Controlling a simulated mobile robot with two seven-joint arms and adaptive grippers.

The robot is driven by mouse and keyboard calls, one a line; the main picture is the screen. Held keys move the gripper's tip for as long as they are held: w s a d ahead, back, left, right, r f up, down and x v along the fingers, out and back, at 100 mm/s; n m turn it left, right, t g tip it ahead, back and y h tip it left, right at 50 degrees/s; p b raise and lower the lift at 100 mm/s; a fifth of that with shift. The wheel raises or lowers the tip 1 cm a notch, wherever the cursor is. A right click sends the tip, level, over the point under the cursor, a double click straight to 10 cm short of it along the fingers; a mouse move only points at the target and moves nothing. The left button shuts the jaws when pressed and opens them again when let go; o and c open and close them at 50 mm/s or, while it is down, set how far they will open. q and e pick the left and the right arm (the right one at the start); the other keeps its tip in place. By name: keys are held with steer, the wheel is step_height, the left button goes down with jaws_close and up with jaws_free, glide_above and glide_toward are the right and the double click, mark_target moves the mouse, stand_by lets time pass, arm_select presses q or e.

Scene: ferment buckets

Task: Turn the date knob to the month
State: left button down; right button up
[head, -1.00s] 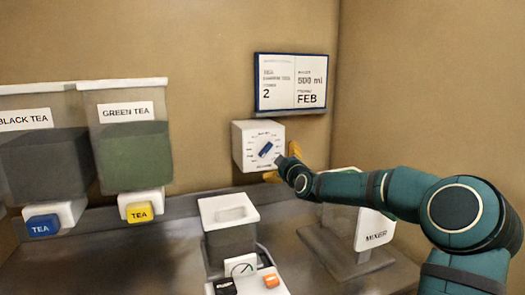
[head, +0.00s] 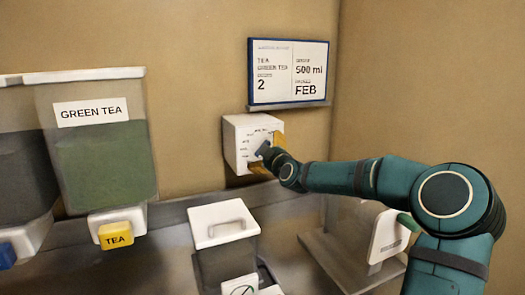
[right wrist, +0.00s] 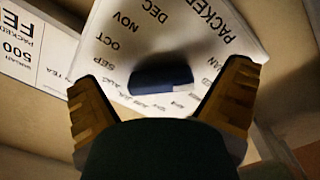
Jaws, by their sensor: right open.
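The white date dial box (head: 236,143) is on the back wall, with a ring of months on its face. Its dark blue knob (head: 263,149) is partly hidden by my right gripper (head: 269,155) in the head view. In the right wrist view the knob (right wrist: 160,78) lies between the two open yellow fingers (right wrist: 161,72), with a gap on each side. The order sign (head: 289,72) above shows FEB, green tea, 2 and 500 ml. My left gripper is out of view.
A green tea dispenser (head: 98,160) with a yellow TEA button (head: 116,234) hangs at left, beside another dispenser with a blue button (head: 6,255). A white-lidded container (head: 222,224) stands below the dial. The mixer (head: 388,238) stands under my right arm.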

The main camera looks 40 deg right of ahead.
steer(key=c, duration=1.2)
steer(key=shift+f+m, duration=0.1)
steer(key=shift+m, duration=2.4)
steer(key=o, duration=1.2)
steer(key=shift+s+a, duration=0.1)
